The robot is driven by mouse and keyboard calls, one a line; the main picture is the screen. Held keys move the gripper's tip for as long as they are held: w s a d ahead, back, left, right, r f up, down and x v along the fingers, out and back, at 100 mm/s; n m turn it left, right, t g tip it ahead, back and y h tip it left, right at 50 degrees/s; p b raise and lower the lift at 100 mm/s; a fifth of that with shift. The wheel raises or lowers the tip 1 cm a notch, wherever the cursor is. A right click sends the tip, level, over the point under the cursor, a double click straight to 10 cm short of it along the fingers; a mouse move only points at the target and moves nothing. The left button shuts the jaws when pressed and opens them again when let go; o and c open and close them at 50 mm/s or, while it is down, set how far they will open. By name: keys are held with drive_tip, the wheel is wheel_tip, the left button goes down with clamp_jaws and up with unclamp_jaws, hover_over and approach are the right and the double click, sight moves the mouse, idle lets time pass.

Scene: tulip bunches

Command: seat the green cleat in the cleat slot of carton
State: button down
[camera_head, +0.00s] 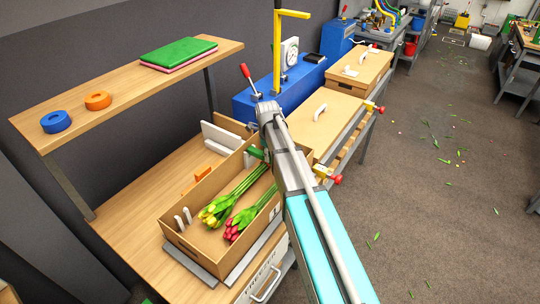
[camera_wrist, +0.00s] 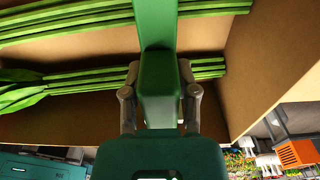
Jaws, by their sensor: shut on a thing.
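My gripper (camera_wrist: 160,98) is shut on the green cleat (camera_wrist: 157,70) in the wrist view, with a grey finger on each side of it. The cleat spans from the gripper to the top edge of the picture, across the tulip stems. The open carton (camera_head: 197,193) stands on the bench in the head view, holding yellow tulips (camera_head: 214,212) and red tulips (camera_head: 240,224). In the head view my arm covers the gripper and the carton's far right corner. A small green part shows beside the arm there. I cannot make out the cleat slot, nor whether the cleat touches it.
Orange pieces (camera_head: 197,178) and white pieces (camera_head: 222,136) lie behind the carton. A shelf (camera_head: 118,100) overhangs the bench's left. Closed cartons (camera_head: 360,72) stand farther along. The bench's left part is clear.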

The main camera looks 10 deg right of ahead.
drive_tip(key=shift+f+b, duration=0.85)
drive_tip(key=shift+f, duration=0.1)
drive_tip(key=shift+c, duration=1.5)
unclamp_jaws()
drive_tip(key=shift+r, duration=0.15)
wheel_tip(320, 180, up, 10)
drive_tip(key=p, duration=1)
drive_tip(key=shift+s+d+r+n+p, duration=0.1)
drive_tip(key=shift+s+r+n+p, duration=0.05)
drive_tip(key=shift+r+n+p, duration=0.55)
drive_tip(key=shift+s+d+r+n+p, duration=0.1)
drive_tip(key=shift+d+r+n+p, duration=0.05)
drive_tip(key=shift+r+n+p, duration=0.6)
drive_tip(key=shift+s+d+r+n+p, duration=0.15)
drive_tip(key=shift+r+n+p, duration=0.4)
drive_tip(key=shift+n, duration=0.3)
drive_tip(key=shift+s+d+r+n+p, duration=0.2)
drive_tip(key=shift+r+n+p, duration=0.55)
drive_tip(key=shift+n, duration=0.35)
drive_tip(key=shift+s+d+r+n+p, duration=0.1)
drive_tip(key=shift+s+r+n+p, duration=0.1)
drive_tip(key=shift+r+n+p, duration=0.75)
drive_tip(key=shift+f+n, duration=0.25)
drive_tip(key=shift+f, duration=0.1)
